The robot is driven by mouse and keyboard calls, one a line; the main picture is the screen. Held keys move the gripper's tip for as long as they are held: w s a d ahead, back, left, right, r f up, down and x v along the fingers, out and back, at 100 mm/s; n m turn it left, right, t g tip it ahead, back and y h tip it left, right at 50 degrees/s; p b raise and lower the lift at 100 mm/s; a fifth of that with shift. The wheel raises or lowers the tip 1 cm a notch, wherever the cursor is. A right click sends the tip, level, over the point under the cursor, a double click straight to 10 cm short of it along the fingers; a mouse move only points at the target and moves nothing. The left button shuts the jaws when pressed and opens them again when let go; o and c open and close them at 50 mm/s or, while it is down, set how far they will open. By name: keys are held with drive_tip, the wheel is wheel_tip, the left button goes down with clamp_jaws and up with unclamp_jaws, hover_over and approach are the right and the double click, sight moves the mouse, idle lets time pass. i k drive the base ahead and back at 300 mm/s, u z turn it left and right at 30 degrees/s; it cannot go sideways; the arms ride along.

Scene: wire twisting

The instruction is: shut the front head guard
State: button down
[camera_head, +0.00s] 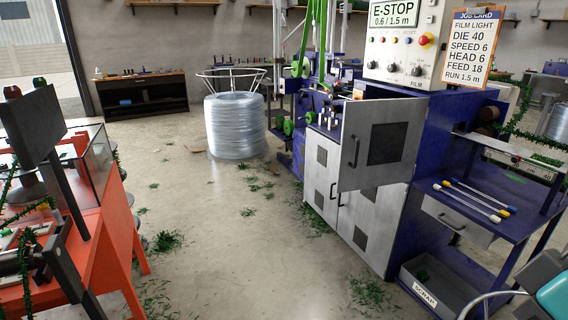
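The front head guard appears to be the grey metal panel (407,122) with a dark square window and a black handle (352,150) near its left edge. It stands out from the front of the blue machine (420,170), above the lower cabinet doors, and looks swung open. Behind and left of it, the head area with small metal parts (328,115) is exposed. The hinge is not clear to see. My gripper is not in view.
The control panel (398,50) reads E-STOP, 0.6 / 1.5 m. A shelf with several rods (470,200) and a scrap bin (430,285) stand at right. An orange bench (95,215) is at left. A wire coil (235,125) stands behind. The floor between is open, with green scraps.

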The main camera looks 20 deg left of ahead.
sight(381, 140)
drive_tip(key=u, duration=0.8)
drive_tip(key=i, duration=1.1)
drive_tip(key=z, duration=0.65)
